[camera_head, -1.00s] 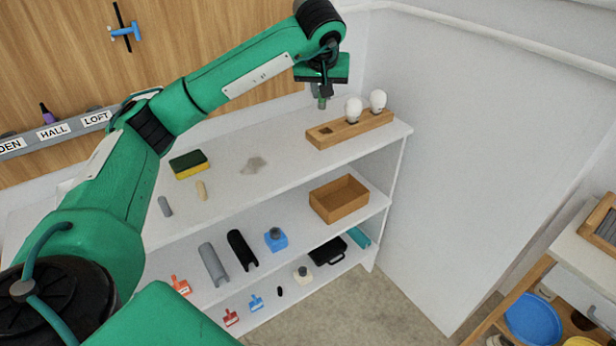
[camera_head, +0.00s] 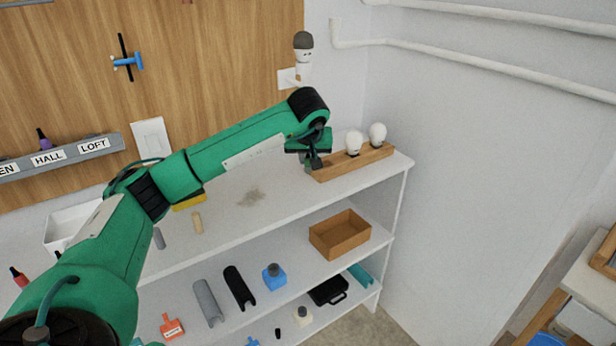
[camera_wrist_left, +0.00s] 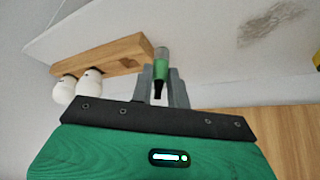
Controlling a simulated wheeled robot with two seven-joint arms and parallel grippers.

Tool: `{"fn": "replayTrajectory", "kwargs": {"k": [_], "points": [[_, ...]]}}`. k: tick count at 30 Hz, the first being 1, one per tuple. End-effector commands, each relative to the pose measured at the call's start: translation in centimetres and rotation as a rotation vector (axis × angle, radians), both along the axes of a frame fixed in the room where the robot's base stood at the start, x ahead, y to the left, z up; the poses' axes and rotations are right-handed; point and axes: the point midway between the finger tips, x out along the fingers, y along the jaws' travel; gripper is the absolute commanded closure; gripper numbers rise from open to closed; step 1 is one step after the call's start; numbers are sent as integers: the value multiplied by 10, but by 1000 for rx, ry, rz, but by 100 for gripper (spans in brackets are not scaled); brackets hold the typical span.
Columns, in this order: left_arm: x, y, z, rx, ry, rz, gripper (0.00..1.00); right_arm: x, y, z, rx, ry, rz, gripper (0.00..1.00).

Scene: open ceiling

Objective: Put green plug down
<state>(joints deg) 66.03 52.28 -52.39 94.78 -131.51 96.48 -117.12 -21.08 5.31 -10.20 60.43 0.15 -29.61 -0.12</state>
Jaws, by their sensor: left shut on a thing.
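My left gripper (camera_head: 312,164) is low over the white top shelf (camera_head: 275,215), by the left end of a wooden holder (camera_head: 357,163). In the left wrist view the gripper (camera_wrist_left: 161,82) is shut on the green plug (camera_wrist_left: 161,68), a small cylinder with a green body and a grey end toward the shelf. The plug is beside the end of the wooden holder (camera_wrist_left: 108,56). I cannot tell whether it touches the shelf. In the head view the gripper mostly hides the plug. My right gripper is not in view.
Two white bulbs (camera_head: 354,143) stand in the holder. A grey smudge (camera_head: 250,197) and a beige peg (camera_head: 197,223) are on the top shelf. An open wooden box (camera_head: 340,236) is on the shelf below. The top shelf is clear between smudge and front edge.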

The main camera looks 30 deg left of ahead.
Motion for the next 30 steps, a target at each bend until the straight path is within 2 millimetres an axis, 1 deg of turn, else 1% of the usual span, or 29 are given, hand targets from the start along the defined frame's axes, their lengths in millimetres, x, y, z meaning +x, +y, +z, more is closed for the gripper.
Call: {"fn": "replayTrajectory", "kwargs": {"k": [1, 3, 8, 11, 13, 16, 20, 28, 29, 30], "points": [[-1, 0, -9, -1, 3, 0, 100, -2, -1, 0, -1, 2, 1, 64], [0, 0, -18, -1, 2, 0, 100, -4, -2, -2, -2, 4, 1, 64], [0, 0, -28, -1, 1, 0, 100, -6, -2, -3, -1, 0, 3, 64], [0, 0, -38, -1, 2, 0, 100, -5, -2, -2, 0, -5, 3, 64], [-1, 0, -49, 0, 5, 0, 100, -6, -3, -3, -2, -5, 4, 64], [0, 0, -61, -1, 3, 0, 100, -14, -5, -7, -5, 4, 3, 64], [0, 0, -63, -1, 0, 0, 100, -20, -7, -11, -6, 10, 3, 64], [0, 0, -66, 0, 0, 0, 100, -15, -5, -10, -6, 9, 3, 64], [0, 0, -66, 0, 0, 0, 81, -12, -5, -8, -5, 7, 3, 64], [0, 0, -65, 0, 0, 0, 74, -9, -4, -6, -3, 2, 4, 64]]}}
